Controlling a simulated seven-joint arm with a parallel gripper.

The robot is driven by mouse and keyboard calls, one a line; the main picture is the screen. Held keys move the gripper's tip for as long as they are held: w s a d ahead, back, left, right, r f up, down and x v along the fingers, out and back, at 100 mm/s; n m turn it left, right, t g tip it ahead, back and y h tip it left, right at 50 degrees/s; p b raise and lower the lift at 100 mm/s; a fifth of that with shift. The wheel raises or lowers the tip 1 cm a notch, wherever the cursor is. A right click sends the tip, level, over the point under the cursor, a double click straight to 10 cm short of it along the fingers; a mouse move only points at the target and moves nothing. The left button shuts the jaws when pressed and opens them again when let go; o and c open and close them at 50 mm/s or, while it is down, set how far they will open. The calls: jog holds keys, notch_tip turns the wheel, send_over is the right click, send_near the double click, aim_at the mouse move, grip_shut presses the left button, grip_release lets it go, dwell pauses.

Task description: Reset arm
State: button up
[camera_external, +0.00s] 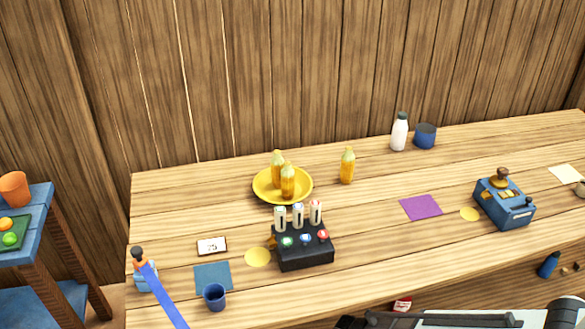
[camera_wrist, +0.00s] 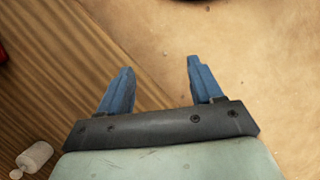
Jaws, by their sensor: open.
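My gripper (camera_wrist: 158,78) shows in the wrist view with its two blue fingers apart and nothing between them. Below the fingers lies a wooden plank surface on the left and a plain tan surface on the right. In the external view a grey part of my arm (camera_external: 470,319) shows at the bottom right, in front of the table's (camera_external: 380,265) front edge. The fingers cannot be made out there.
A yellow plate (camera_external: 262,193) holds two yellow bottles; another yellow bottle (camera_external: 347,166) stands beside it. A dark box (camera_external: 305,256) with buttons, a blue cup (camera_external: 214,297), a white bottle (camera_external: 399,133) and a blue machine (camera_external: 505,207) stand on the table.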

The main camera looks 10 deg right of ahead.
jog(key=s+d+r+m+g+y, duration=0.1)
jog(key=s+d+m, duration=0.4)
jog(key=d, duration=0.7)
jog(key=s+d+r+m+g+y, duration=0.1)
jog(key=s+d+m, duration=0.5)
jog(key=d, duration=0.6)
jog(key=shift+s+d+r+g+y, duration=0.2)
jog(key=shift+s+g+y, duration=0.3)
jog(key=shift+s+g, duration=0.5)
jog(key=shift+w, duration=0.15)
